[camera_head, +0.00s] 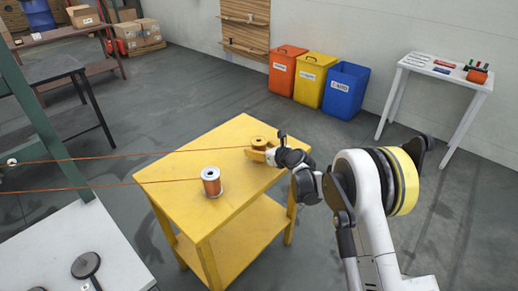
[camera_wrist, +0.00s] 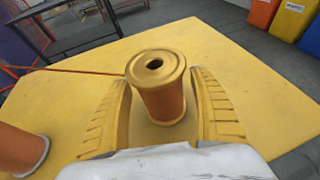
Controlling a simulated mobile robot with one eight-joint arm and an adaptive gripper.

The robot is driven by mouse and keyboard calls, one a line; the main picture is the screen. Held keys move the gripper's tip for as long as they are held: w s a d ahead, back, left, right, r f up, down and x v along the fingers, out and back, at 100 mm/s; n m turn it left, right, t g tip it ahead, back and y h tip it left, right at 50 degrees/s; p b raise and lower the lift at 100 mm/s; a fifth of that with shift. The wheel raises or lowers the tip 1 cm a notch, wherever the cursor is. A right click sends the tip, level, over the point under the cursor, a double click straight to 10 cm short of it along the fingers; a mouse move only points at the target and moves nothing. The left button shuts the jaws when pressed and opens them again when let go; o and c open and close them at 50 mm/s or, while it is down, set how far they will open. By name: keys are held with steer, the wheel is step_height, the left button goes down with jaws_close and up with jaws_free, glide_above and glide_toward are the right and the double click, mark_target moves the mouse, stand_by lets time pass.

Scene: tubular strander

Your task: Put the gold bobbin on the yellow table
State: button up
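The gold bobbin (camera_head: 259,142) stands upright near the far right part of the yellow table (camera_head: 232,133). In the wrist view the gold bobbin (camera_wrist: 160,88) has a gold flange, a dark centre hole and copper-coloured winding. My gripper (camera_head: 262,152) reaches in from the right, low over the table. In the wrist view the yellow fingers of my gripper (camera_wrist: 160,82) are open on both sides of the bobbin, with small gaps visible. The bobbin's base looks to rest on the table; its lower front is partly hidden.
A silver-flanged copper bobbin (camera_head: 211,182) stands on the same table, left of the gold one. Copper wires (camera_head: 100,159) run from the bobbins to the left. Orange, yellow and blue bins (camera_head: 315,80) stand behind. A white table (camera_head: 440,68) is at the right.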

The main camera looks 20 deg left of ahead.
steer(key=shift+r, duration=0.2)
steer(key=p+v, duration=0.3)
steer(key=v, duration=0.9)
steer(key=s+d+r+n+h, duration=0.3)
steer(key=s+d+r+n, duration=0.25)
steer(key=d+r, duration=0.4)
steer(key=s+d+r+n+h, duration=0.2)
steer(key=s+d+r+n, duration=0.3)
steer(key=d+r+n, duration=0.4)
steer(key=s+d+f+n+g+h, duration=0.1)
steer(key=s+d+n+h, duration=0.5)
steer(key=s+d, duration=1.4)
steer(key=s+n, duration=0.3)
steer(key=n, duration=0.1)
steer(key=shift+s+f+n, duration=0.2)
steer(key=shift+s+n, duration=0.15)
